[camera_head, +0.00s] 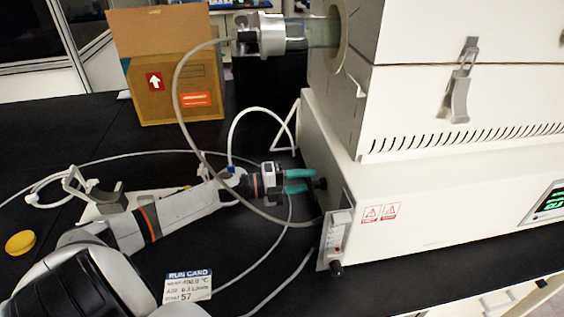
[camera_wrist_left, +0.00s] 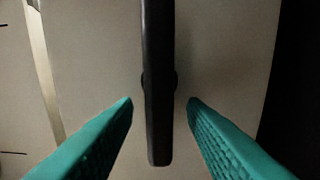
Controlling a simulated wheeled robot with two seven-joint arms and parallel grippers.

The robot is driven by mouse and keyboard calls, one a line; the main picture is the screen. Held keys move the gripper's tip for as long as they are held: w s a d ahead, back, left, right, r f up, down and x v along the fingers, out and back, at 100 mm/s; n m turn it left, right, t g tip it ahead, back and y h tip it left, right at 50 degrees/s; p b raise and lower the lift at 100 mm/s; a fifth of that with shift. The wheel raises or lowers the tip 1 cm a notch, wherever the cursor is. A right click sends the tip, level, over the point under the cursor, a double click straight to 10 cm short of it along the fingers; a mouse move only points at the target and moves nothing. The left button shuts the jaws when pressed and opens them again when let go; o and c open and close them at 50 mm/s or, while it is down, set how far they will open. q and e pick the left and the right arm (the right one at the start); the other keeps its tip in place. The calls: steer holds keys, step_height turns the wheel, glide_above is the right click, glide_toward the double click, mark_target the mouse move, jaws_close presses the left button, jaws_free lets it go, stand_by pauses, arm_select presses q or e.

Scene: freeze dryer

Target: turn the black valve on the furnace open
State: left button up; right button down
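The black valve (camera_head: 321,184) is on the left side of the white furnace (camera_head: 430,195). In the left wrist view its handle (camera_wrist_left: 158,70) is a long black bar that runs upright in the picture, with a round hub behind it. My left gripper (camera_head: 304,181) has teal fingers pointing at the valve. In the left wrist view the fingers of my left gripper (camera_wrist_left: 160,103) are open, one on each side of the handle's lower part, with a gap on both sides. My right gripper is not in view.
A flow meter (camera_head: 340,232) with a black knob (camera_head: 336,268) is on the furnace's near corner. A thin hose (camera_head: 178,100) loops over my left arm. A cardboard box (camera_head: 172,85), a run card (camera_head: 188,286) and a yellow disc (camera_head: 20,243) are on the black bench (camera_head: 250,265).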

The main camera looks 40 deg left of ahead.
arm_select(q)
steer(key=v, duration=1.1)
steer(key=shift+b, duration=0.3)
